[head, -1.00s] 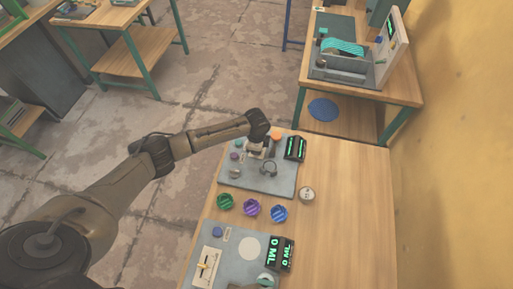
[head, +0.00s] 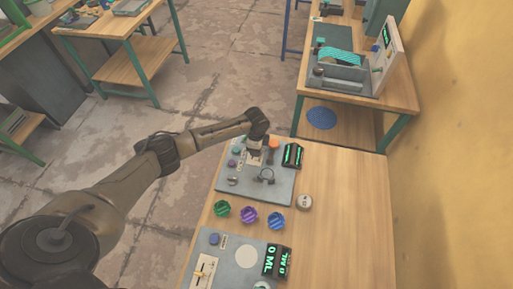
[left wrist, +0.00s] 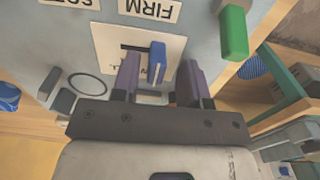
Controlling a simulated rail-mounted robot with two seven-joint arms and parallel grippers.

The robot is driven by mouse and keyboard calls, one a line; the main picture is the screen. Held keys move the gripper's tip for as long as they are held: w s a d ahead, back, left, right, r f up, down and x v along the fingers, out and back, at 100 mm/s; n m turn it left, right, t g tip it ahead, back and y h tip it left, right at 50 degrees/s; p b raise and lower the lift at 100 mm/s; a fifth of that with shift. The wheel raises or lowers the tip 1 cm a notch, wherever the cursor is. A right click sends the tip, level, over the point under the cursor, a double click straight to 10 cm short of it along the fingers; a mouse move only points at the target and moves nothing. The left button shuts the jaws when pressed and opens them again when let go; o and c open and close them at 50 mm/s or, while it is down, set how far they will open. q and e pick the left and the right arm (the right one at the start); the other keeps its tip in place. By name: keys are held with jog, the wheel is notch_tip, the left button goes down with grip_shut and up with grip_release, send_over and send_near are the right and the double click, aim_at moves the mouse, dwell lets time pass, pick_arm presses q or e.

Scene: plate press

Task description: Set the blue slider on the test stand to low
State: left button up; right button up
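In the left wrist view the blue slider (left wrist: 157,62) stands up from a slot in a pale plate (left wrist: 112,42) on a grey panel. My left gripper (left wrist: 158,76) is open, with one dark finger on each side of the slider and a visible gap to both. In the head view my left gripper (head: 254,148) is over the far grey stand (head: 277,191), and hides most of its slider plate. The slider's blue handle cannot be made out there. My right gripper is not in view.
Near the gripper are a green block (left wrist: 233,32), an orange knob (head: 274,144) and a dark display (head: 292,156). Green (head: 222,208), purple (head: 248,214) and blue (head: 276,220) pieces lie in front of the stand. The table's right side is clear.

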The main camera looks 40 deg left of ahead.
pick_arm(q)
jog(key=shift+r, duration=0.65)
notch_tip(320, 180, up, 13)
jog(key=p, duration=0.1)
jog(key=shift+f, duration=0.2)
dwell(0.3)
